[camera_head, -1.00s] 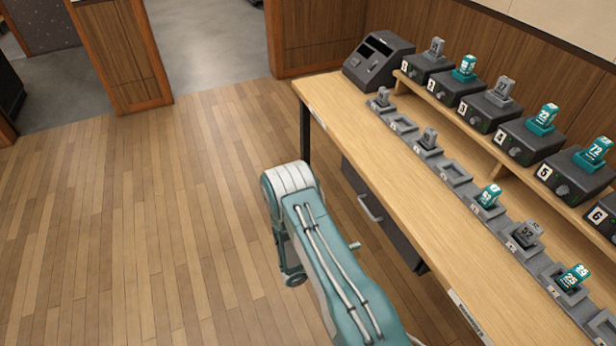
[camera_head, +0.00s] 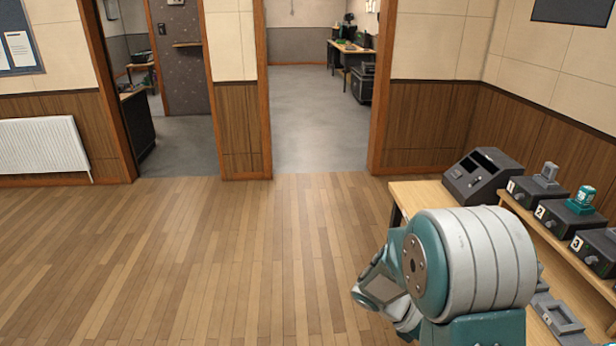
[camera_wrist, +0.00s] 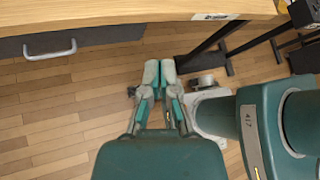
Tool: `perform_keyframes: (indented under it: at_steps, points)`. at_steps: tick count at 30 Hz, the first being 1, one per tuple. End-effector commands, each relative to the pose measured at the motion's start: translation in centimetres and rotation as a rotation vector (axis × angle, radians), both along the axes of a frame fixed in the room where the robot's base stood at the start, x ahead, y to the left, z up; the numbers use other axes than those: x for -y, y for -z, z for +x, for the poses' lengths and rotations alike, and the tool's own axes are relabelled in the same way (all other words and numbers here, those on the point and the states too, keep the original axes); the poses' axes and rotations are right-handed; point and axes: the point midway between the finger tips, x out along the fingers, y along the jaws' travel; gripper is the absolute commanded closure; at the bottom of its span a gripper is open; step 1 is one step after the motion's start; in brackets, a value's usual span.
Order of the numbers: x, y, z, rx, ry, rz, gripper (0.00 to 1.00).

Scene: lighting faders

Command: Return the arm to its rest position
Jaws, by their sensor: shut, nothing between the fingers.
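In the wrist view my gripper (camera_wrist: 159,72) points down over the wooden floor, just off the front edge of the workbench (camera_wrist: 120,14). Its two teal and grey fingers are together, with nothing between them. In the head view my folded arm (camera_head: 470,262) fills the lower right, its large white and teal joint raised in front of the bench. The fingers are not visible in the head view.
The workbench (camera_head: 409,193) stands at the right, bearing a dark slotted console (camera_head: 483,175) and numbered black fader boxes (camera_head: 537,188). A drawer handle (camera_wrist: 50,50) juts from the bench front. Open wooden floor (camera_head: 200,260) lies left, leading to doorways. A radiator (camera_head: 42,146) hangs at far left.

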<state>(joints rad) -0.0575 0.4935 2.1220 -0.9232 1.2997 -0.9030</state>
Motion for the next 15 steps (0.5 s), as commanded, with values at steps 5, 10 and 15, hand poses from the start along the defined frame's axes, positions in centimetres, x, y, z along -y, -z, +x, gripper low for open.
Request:
perform_keyframes:
  at_steps: [5,10,15]
  points:
    - [-1.5,-3.8,-1.9,0.268,0.177,0.081,1.00]
    - [-3.1,-6.7,-3.7,0.504,0.351,0.166,1.00]
    - [-4.9,-9.4,-5.5,0.732,0.535,0.260,1.00]
